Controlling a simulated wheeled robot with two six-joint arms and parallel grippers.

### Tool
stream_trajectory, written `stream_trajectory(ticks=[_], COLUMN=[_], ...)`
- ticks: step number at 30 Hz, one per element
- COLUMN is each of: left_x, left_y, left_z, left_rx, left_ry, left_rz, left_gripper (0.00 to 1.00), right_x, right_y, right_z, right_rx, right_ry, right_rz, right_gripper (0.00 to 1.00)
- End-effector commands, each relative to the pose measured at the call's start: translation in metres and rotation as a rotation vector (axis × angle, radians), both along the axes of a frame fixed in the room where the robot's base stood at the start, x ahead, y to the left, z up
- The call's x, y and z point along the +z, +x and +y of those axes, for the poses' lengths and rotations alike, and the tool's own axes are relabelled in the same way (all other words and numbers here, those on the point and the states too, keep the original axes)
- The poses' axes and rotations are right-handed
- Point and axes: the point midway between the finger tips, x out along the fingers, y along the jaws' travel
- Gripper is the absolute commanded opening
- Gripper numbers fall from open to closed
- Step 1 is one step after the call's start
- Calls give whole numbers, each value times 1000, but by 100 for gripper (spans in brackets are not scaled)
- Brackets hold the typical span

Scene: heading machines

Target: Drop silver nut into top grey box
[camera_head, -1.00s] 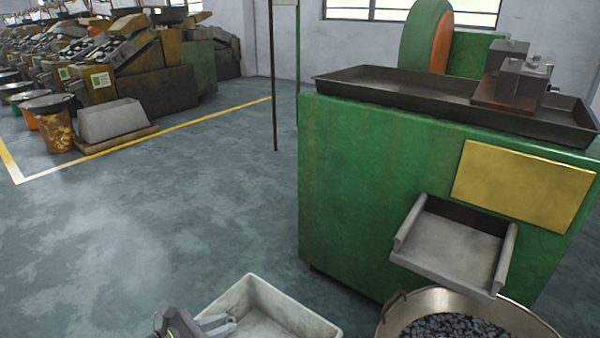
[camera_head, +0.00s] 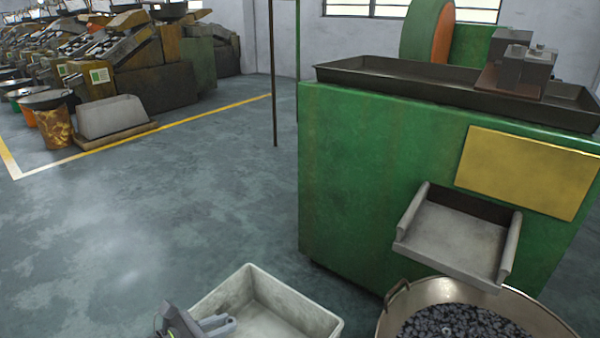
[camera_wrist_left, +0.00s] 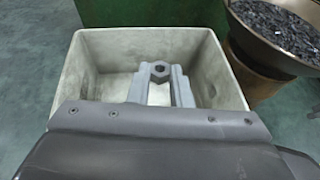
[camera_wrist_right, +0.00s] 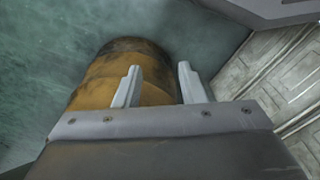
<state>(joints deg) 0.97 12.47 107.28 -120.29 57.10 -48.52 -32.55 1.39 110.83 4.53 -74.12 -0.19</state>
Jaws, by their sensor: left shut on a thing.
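The silver nut (camera_wrist_left: 160,71) is a hex nut with a dark hole, held between the fingertips of my left gripper (camera_wrist_left: 161,80). In the left wrist view it shows over the inside of the light grey box (camera_wrist_left: 88,70); its height above the floor of the box is hard to tell. In the head view my left gripper (camera_head: 226,326) shows at the bottom, over the near left part of the grey box (camera_head: 300,301); the nut cannot be made out there. My right gripper (camera_wrist_right: 158,75) is open and empty, above a rusty yellow-brown drum (camera_wrist_right: 110,62).
A round metal basin (camera_head: 392,312) of dark small parts stands right of the box. Behind it is a green machine (camera_head: 350,170) with a grey chute (camera_head: 455,238). Open floor (camera_head: 130,230) lies to the left. A panelled metal surface (camera_wrist_right: 270,62) shows beside the drum.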

Motion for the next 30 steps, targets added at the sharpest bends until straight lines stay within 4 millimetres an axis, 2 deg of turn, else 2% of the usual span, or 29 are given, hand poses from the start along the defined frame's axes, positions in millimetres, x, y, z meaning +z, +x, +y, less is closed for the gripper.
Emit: stream_trajectory(ticks=[12,13,18,30], left_x=[-2,-2,-2,0], left_y=[0,0,0,-4], left_z=[0,0,0,5], left_rx=[0,0,0,1], left_ry=[0,0,0,2], left_rz=[0,0,0,0], left_gripper=[0,20,42,44], right_x=[7,7,7,7], right_y=[0,0,0,0], right_z=[1,1,1,1], right_rx=[-1,-1,-1,-1], right_ry=[4,4,4,3], right_rz=[-1,-1,-1,-3], right_gripper=[36,36,36,36])
